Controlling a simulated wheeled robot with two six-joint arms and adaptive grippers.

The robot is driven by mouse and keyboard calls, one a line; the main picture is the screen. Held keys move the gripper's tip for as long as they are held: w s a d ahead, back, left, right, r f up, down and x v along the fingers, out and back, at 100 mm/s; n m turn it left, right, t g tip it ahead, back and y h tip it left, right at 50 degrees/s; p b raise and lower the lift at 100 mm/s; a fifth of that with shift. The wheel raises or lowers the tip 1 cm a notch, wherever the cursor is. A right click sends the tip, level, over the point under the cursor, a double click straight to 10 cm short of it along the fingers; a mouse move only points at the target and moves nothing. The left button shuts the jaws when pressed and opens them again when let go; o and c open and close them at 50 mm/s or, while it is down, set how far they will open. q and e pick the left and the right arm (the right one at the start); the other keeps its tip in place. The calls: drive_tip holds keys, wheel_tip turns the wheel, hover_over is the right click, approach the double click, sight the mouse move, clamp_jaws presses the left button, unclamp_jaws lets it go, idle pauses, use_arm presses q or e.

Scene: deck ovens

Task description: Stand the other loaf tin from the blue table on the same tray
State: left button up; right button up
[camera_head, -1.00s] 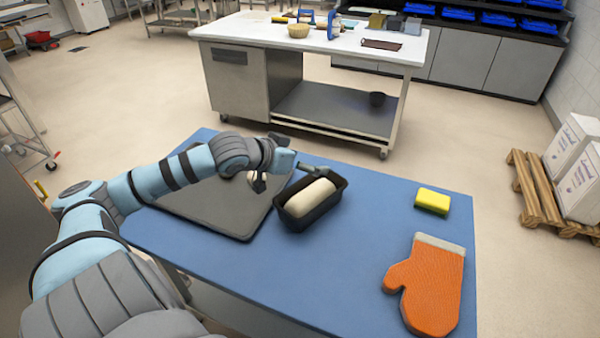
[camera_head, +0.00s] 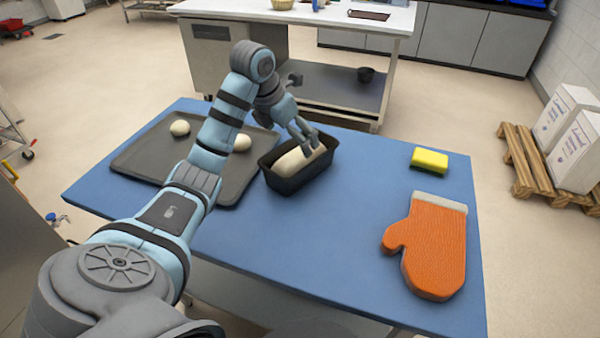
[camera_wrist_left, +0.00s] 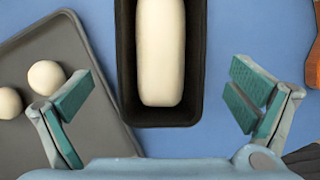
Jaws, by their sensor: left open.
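The black loaf tin (camera_head: 283,184) with a pale loaf of dough (camera_head: 293,161) in it stands upright on the blue table (camera_head: 330,235), at the right edge of the dark tray (camera_head: 150,165). Two dough balls show on the tray, one (camera_head: 180,128) at its left and one (camera_head: 242,142) partly behind my arm. My left gripper (camera_head: 311,140) is over the tin in the head view. In the left wrist view the gripper (camera_wrist_left: 160,100) is open, with its fingers wide on either side of the tin (camera_wrist_left: 125,65) and touching nothing. My right gripper is not in view.
The table's front middle is clear. A white-topped workbench (camera_head: 340,20) stands behind, and boxes on a pallet (camera_head: 530,160) are at the right.

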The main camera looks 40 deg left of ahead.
sight(296, 154)
use_arm(q)
drive_tip(key=x, duration=0.3)
drive_tip(key=b+x, duration=0.1)
drive_tip(key=x, duration=0.2)
drive_tip(key=s+x, duration=0.1)
drive_tip(key=x, duration=0.2)
drive_tip(key=shift+f, duration=0.35)
drive_tip(key=shift+w+f, duration=0.15)
drive_tip(key=shift+w, duration=0.1)
drive_tip(key=c, duration=1.2)
wheel_tip(296, 154, up, 8)
drive_tip(key=shift+w+r+p, duration=0.1)
drive_tip(key=shift+r+p, duration=0.05)
drive_tip(key=shift+p, duration=0.7)
drive_tip(key=shift+c, duration=0.2)
wheel_tip(296, 154, up, 12)
drive_tip(key=p, duration=1.1)
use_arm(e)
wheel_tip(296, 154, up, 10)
